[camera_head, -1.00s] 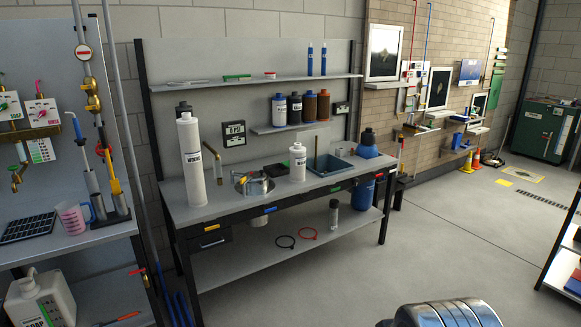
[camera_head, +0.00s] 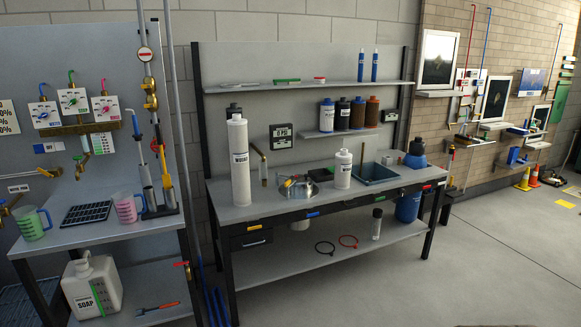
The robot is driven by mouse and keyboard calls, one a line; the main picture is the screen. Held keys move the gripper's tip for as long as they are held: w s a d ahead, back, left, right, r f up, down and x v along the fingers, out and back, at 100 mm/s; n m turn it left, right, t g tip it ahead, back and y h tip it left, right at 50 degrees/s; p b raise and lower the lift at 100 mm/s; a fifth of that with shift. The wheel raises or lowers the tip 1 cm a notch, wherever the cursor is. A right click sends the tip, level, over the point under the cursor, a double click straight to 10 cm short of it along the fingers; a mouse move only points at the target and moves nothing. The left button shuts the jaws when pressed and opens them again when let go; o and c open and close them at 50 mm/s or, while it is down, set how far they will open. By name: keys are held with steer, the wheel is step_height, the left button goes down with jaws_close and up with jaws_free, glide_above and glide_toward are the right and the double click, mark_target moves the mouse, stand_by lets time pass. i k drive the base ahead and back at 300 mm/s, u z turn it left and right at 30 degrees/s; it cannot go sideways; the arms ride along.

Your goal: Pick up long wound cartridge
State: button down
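A tall white cylinder with a dark label (camera_head: 239,165) stands upright at the left end of the grey workbench (camera_head: 275,215). It is the longest cartridge-like thing in view, and I take it as the long wound cartridge; its label is too small to read. A dark-capped container partly shows behind its top. A shorter white bottle (camera_head: 343,170) stands further right on the bench. My gripper is not in view.
A side table with mugs (camera_head: 127,207) and a soap jug (camera_head: 92,287) is left.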

mark_target(237, 129)
steer(key=u, duration=0.3)
steer(key=i, duration=0.85)
steer(key=u, duration=0.65)
steer(key=i, duration=0.75)
steer(key=u, duration=0.5)
steer(key=i, duration=1.4)
steer(key=u, duration=0.05)
